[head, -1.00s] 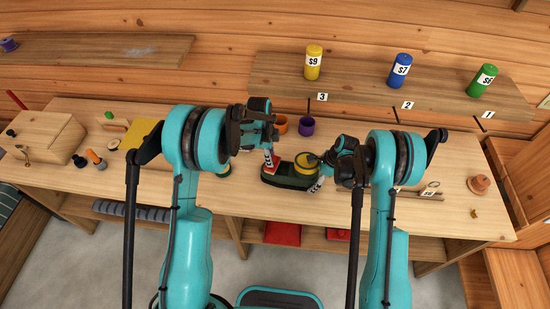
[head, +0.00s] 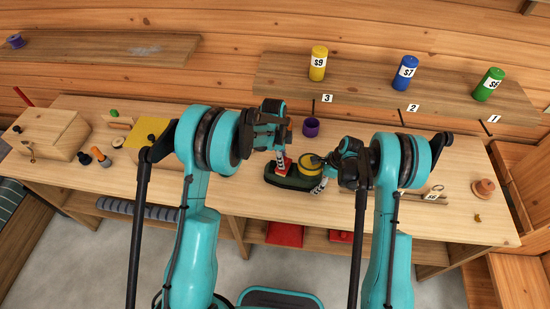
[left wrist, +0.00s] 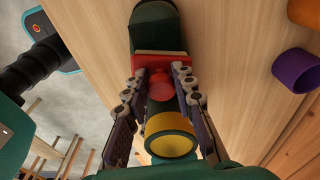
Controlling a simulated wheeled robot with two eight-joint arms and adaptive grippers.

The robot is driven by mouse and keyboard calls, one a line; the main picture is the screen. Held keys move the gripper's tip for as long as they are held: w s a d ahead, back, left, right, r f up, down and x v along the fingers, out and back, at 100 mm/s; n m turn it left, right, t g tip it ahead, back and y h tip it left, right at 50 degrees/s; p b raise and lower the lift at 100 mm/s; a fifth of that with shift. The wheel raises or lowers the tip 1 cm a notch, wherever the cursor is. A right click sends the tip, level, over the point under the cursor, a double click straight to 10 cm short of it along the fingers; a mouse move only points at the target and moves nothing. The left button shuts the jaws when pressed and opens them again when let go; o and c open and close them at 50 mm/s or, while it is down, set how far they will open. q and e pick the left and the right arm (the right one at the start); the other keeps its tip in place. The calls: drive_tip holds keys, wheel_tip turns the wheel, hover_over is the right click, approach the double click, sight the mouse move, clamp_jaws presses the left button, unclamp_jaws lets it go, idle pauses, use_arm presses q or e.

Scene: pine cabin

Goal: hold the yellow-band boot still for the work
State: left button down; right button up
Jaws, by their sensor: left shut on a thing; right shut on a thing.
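The yellow-band boot is dark green and lies on the bench. In the head view its long sole part (head: 275,181) points left and its yellow band (head: 311,163) is at the right. My left gripper (head: 282,161) is shut on the knob of a red brush-like block (left wrist: 178,58) with a pale edge. That block sits on the boot's upper, between toe (left wrist: 153,28) and yellow band (left wrist: 170,146) in the left wrist view. My right gripper (head: 319,185) is shut at the boot's right end beside the band; its exact contact is partly hidden.
A purple cup (head: 311,127) stands behind the boot; an orange cup (left wrist: 304,12) is beside it. Yellow (head: 318,63), blue (head: 405,72) and green (head: 488,84) jars stand on the shelf. A wooden box (head: 48,133) is at left.

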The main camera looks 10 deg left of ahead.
use_arm(q)
drive_tip(key=shift+w+a, duration=0.2)
drive_tip(key=shift+a, duration=2.8)
wheel_tip(320, 180, up, 8)
drive_tip(key=shift+r, duration=0.15)
drive_tip(key=shift+d, duration=0.1)
